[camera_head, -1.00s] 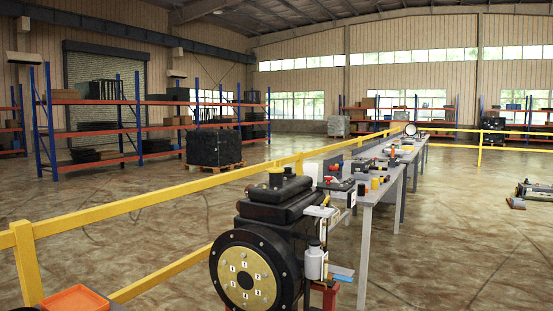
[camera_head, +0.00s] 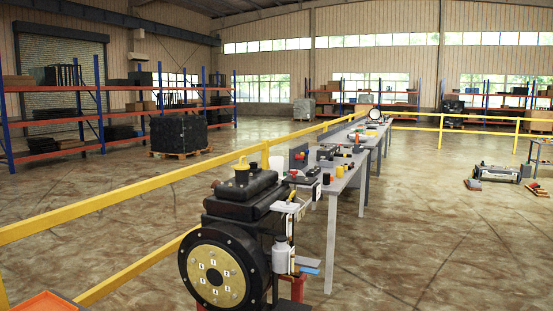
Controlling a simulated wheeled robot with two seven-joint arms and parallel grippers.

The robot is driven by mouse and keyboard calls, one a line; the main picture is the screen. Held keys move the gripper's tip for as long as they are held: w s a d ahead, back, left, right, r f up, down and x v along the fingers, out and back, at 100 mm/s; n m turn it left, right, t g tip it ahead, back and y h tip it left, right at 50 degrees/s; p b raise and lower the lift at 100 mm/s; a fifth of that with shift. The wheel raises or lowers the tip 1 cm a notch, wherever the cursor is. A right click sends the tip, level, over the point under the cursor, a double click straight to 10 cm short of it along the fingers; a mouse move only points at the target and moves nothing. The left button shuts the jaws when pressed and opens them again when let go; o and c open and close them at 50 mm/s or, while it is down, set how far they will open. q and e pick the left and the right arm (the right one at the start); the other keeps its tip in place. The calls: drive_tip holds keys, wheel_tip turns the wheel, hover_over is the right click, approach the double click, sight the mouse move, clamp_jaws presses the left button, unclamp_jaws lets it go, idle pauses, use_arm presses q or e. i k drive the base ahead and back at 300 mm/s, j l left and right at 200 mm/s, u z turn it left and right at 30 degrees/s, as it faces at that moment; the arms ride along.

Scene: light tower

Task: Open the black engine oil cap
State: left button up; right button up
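A black engine (camera_head: 240,205) stands in the lower middle of the head view. Its front carries a round black housing with a gold disc (camera_head: 216,277) marked with numbers. On its top are black covers and a yellow cap (camera_head: 241,176). A small dark knob (camera_head: 255,168) seems to stand just right of the yellow cap. It may be the black oil cap, but it is too small to tell. A white-grey bottle (camera_head: 281,256) is at the engine's right side. Neither of my grippers is in view.
A yellow railing (camera_head: 120,201) runs behind and left of the engine. A grey workbench (camera_head: 340,186) with several small parts stretches away behind it. An orange tray (camera_head: 45,303) shows at the bottom left. The brown floor (camera_head: 430,240) on the right is mostly free.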

sight(240, 167)
drive_tip(key=z, duration=1.15)
drive_tip(key=i, duration=5.3)
drive_tip(key=j+u, duration=0.2)
drive_tip(key=u, duration=4.3)
drive_tip(key=i+j, duration=0.05)
drive_tip(key=j, duration=0.05)
